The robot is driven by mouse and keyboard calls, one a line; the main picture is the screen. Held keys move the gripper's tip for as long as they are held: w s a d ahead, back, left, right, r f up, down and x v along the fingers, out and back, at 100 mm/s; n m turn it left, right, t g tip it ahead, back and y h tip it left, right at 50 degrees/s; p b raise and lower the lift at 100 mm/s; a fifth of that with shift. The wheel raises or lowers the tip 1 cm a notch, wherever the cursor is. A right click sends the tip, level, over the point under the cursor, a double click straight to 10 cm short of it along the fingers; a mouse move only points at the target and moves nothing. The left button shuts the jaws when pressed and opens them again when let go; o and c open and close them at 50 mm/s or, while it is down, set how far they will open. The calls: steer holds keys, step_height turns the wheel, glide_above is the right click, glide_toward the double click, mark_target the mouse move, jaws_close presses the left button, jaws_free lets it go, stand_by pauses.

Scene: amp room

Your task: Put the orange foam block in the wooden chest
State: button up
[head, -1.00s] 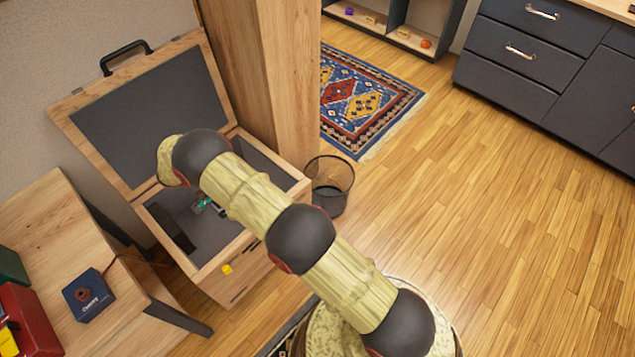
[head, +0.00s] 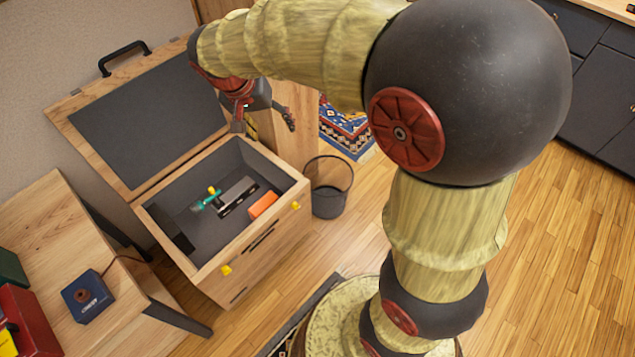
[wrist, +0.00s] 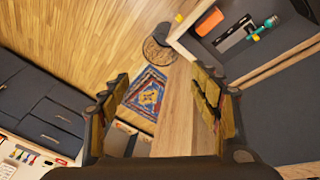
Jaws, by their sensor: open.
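The orange foam block (head: 263,205) lies inside the open wooden chest (head: 222,256), near its front right side. The block also shows in the wrist view (wrist: 209,21), inside the chest's near corner. The chest lid (head: 150,115) is raised and leans back. My gripper (head: 263,122) is above the chest's back right corner, apart from the block. Its two fingers are spread and nothing is between them in the wrist view (wrist: 160,95).
A dark and silver object (head: 238,196) and a green-handled tool (head: 205,202) lie in the chest. A wire basket (head: 329,187) stands to its right, beside a wooden post. A bench (head: 122,318) with a blue box (head: 87,297) is at left. Floor at right is clear.

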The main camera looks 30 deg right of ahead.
steer(key=s+r+n+t+y, duration=0.2)
steer(key=s+n, duration=0.1)
steer(key=s, duration=0.8)
steer(key=s+r+n+t+y, duration=0.1)
steer(key=s+r+n, duration=0.2)
steer(key=s, duration=0.9)
steer(key=shift+s+a+r+t+y, duration=0.15)
steer(key=shift+a+t+y, duration=0.15)
steer(key=shift+t+y, duration=0.1)
step_height(320, 180, up, 4)
steer(key=p, duration=0.3)
steer(key=shift+p, duration=0.4)
steer(key=shift+c, duration=0.5)
